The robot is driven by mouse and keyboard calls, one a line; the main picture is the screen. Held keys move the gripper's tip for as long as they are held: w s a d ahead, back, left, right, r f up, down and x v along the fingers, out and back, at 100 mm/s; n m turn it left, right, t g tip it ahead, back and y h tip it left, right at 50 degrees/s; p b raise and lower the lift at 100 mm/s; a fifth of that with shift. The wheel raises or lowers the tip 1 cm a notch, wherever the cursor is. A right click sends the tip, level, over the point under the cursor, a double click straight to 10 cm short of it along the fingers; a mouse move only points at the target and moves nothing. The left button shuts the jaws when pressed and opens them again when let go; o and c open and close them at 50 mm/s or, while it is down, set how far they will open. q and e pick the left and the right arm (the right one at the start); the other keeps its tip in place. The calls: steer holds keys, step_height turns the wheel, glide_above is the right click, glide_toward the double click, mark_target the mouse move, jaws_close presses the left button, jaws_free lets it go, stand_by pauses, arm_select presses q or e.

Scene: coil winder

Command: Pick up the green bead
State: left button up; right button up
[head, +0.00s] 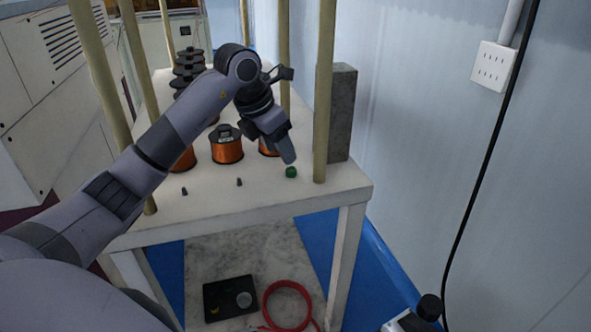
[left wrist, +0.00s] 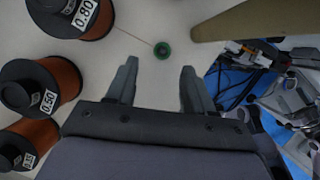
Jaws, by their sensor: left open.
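The green bead (head: 291,172) lies on the white table (head: 222,203) near its front right corner, close to a wooden post. In the left wrist view the bead (left wrist: 163,50) sits ahead of the fingertips, roughly midway between them, with a thin line running up to it. My left gripper (head: 287,155) points down just above and behind the bead in the head view. In the left wrist view its two fingers (left wrist: 158,75) are apart with nothing between them.
A copper-wire spool (head: 227,150) stands left of the bead, with more spools behind. A wooden post (head: 324,100) and a grey block (head: 342,115) stand at the right. Two small dark pegs (head: 239,182) are near the front edge. A black tray (head: 229,298) lies on the lower shelf.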

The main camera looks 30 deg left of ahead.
mark_target(289, 170)
arm_select(q)
steer(key=x, duration=0.5)
steer(key=shift+f+b, duration=0.35)
steer(key=shift+f, duration=0.05)
jaws_close()
